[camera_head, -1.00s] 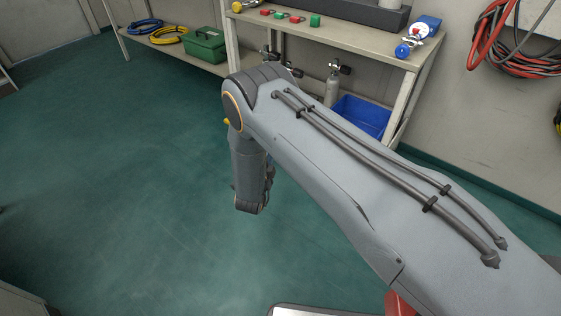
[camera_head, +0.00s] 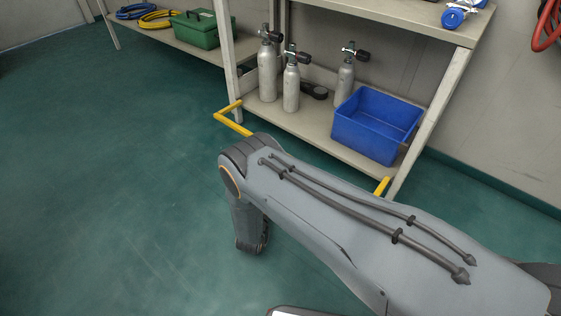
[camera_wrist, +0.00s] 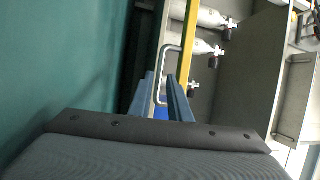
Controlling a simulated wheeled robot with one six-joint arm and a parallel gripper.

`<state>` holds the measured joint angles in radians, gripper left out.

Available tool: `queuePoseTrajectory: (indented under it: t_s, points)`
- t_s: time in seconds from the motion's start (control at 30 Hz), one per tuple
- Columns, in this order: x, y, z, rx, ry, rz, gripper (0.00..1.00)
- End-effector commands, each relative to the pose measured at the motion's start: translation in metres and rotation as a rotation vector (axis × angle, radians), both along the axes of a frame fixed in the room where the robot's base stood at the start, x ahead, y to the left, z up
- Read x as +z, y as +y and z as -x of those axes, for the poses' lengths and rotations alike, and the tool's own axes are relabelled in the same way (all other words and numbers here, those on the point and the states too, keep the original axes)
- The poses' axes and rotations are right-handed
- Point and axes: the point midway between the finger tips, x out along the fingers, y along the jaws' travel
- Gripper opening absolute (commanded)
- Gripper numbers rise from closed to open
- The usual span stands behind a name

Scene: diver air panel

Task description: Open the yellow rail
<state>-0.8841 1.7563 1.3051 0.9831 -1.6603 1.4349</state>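The yellow rail (camera_head: 232,122) is at the front of the lower shelf. Its left end sticks out past the shelf leg and its right end (camera_head: 382,186) shows beyond my arm; my arm hides the middle. In the wrist view a yellow bar (camera_wrist: 188,42) runs upright, just behind and right of my right fingertip. My gripper (camera_wrist: 161,77) is open, its two fingers apart. A pale bent metal handle (camera_wrist: 163,62) shows between and beyond the fingers; I cannot tell whether they touch it.
The lower shelf holds grey cylinders (camera_head: 291,85) and a blue bin (camera_head: 375,125). The shelf's right leg (camera_head: 430,125) stands beside the bin. A green box (camera_head: 196,30) and coiled hoses (camera_head: 158,19) are on a shelf at the back left. The green floor on the left is clear.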

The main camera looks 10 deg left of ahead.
Motion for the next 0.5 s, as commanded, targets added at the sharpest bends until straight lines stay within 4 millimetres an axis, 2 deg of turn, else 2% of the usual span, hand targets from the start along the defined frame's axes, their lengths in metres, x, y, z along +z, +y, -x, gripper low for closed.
queuePoseTrajectory:
  t_s: [0.3,0.5]
  points:
    - [0.005,-0.005,-0.049,-0.001,-0.001,-0.001,0.17]
    - [0.008,-0.007,-0.064,-0.001,0.0,0.0,0.17]
